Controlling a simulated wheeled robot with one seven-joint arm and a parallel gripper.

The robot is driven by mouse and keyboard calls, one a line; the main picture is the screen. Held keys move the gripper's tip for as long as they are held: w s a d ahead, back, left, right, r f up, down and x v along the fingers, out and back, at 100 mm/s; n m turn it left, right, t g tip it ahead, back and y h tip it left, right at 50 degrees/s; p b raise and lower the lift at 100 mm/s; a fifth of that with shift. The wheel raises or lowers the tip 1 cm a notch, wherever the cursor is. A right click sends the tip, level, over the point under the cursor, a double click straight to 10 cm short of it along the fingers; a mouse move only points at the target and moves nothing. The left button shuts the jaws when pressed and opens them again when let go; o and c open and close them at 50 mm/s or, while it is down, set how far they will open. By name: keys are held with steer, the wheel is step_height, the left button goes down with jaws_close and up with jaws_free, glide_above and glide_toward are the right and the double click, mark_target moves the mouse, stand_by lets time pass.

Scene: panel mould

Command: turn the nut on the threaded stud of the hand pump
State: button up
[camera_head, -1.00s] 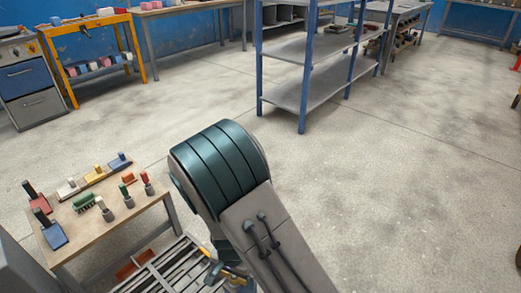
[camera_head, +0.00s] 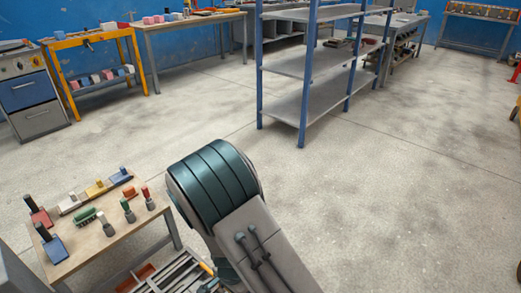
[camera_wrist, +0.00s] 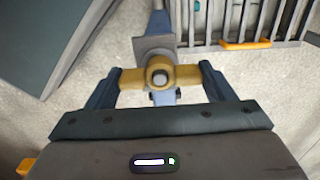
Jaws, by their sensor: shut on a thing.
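In the wrist view, a yellow-brass nut (camera_wrist: 158,64) sits around the pale round end of a stud (camera_wrist: 160,79). My gripper (camera_wrist: 160,77) is shut on it, with one dark blue-grey finger at each side. I cannot tell whether the yellow side pieces belong to the nut or to the finger pads. A grey plate and a blue-grey post, apparently of the hand pump (camera_wrist: 157,22), show behind the nut. In the head view my arm hides my gripper and the nut.
A slatted grey rack (camera_head: 168,276) stands low beside my arm; its bars also show in the wrist view (camera_wrist: 222,22). A wooden table (camera_head: 95,240) with several small coloured tools is at left. A blue-posted shelf (camera_head: 303,110) stands behind. The floor at right is clear.

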steer(key=shift+r+m+p, duration=0.2)
steer(key=shift+m+p, duration=0.55)
steer(key=shift+m, duration=0.05)
steer(key=shift+m+p, duration=0.3)
steer(key=shift+m, duration=0.2)
steer(key=shift+f+m, duration=0.25)
steer(key=shift+m, duration=0.15)
steer(key=shift+r+m+p, duration=0.25)
steer(key=shift+m+p, duration=0.4)
steer(key=shift+m, duration=0.05)
steer(key=shift+m+p, duration=0.4)
steer(key=shift+m, duration=0.2)
steer(key=shift+f+m, duration=0.25)
steer(key=shift+m, duration=0.15)
steer(key=shift+r, duration=0.1)
